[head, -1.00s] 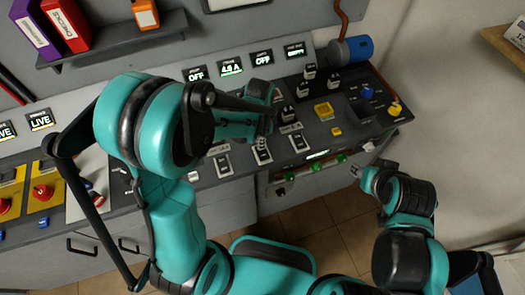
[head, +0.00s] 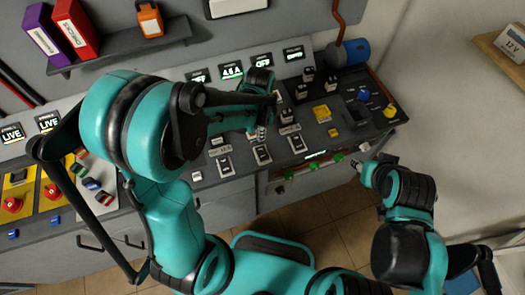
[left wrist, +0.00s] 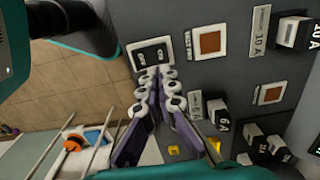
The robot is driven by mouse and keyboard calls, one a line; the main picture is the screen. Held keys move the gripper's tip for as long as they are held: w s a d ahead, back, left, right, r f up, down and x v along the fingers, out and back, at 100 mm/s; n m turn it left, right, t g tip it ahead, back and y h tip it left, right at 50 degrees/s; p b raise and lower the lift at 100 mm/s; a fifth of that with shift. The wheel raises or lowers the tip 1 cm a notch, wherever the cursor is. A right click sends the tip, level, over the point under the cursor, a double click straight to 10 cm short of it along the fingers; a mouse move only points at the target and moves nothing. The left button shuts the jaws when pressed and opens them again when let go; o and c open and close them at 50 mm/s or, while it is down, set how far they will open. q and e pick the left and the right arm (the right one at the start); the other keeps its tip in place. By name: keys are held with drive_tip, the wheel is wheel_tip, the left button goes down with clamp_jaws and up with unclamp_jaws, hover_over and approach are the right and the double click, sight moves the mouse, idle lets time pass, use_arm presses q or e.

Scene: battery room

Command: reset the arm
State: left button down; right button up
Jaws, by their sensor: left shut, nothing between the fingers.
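My left arm reaches in from the left over the sloped control console (head: 225,185). My left gripper (head: 258,130) is shut and empty above the console's middle. In the left wrist view its fingers (left wrist: 158,92) are together, their tips close to a black rocker switch (left wrist: 152,55) marked OFF. I cannot tell whether they touch it. My right arm is at the lower right, with its gripper (head: 368,172) in front of the console's edge; its jaws are too small to read.
Red knobs (head: 12,205) sit on yellow panels at the left. Black switches, a yellow button (head: 322,113) and a blue knob (head: 362,94) are at the right. A shelf (head: 120,45) with binders hangs behind. Tiled floor is open in front.

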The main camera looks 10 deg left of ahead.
idle(0.4)
use_arm(q)
drive_tip(key=s+a+r+n+t+b, duration=0.4)
drive_tip(key=s+r+n+t+b, duration=0.2)
drive_tip(key=s+n, duration=0.4)
drive_tip(key=shift+s+a+r+n+t, duration=0.15)
drive_tip(key=shift+a+r+n+t, duration=0.2)
drive_tip(key=shift+n+t, duration=0.25)
